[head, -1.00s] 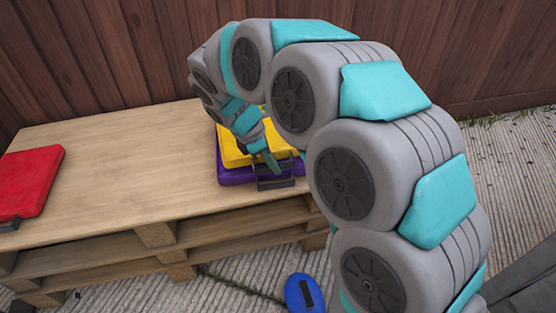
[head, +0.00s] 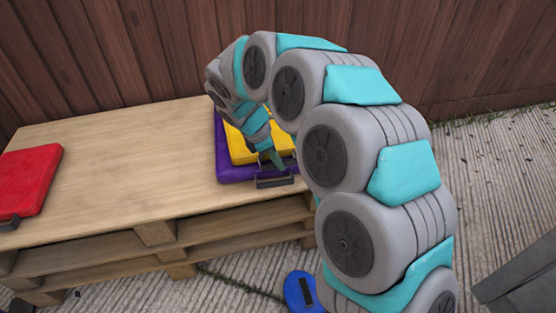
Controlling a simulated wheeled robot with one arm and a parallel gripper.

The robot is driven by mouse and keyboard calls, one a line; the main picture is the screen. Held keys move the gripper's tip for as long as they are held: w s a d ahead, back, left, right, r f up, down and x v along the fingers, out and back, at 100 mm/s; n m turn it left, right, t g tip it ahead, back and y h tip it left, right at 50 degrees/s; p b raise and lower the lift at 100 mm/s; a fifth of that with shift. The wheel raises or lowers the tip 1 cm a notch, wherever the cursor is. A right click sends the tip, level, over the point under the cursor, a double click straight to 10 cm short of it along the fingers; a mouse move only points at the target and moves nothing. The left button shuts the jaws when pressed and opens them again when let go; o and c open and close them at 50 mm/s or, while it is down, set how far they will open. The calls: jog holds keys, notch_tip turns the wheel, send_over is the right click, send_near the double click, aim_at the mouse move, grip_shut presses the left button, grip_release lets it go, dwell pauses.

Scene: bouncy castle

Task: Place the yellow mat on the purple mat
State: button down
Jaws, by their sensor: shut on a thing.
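The yellow mat (head: 241,148) lies over the purple mat (head: 236,173) at the right end of the wooden pallet table. Purple shows along the left and front edges of the yellow mat; their right sides are hidden behind my arm. My gripper (head: 277,163) is at the front edge of the yellow mat, shut on it, with the fingertips partly hidden. A dark handle (head: 275,182) shows at the front edge of the purple mat. I cannot tell whether the yellow mat rests fully on the purple one.
A red mat (head: 28,180) lies at the left end of the pallet table (head: 130,150). The middle of the table is clear. A blue object (head: 300,292) is on the ground in front. A wooden fence (head: 180,50) stands behind. A grey edge (head: 520,275) shows at the lower right.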

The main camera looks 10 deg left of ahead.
jog(key=c, duration=1)
grip_release()
jog(key=shift+r, duration=0.1)
jog(key=v, duration=1.2)
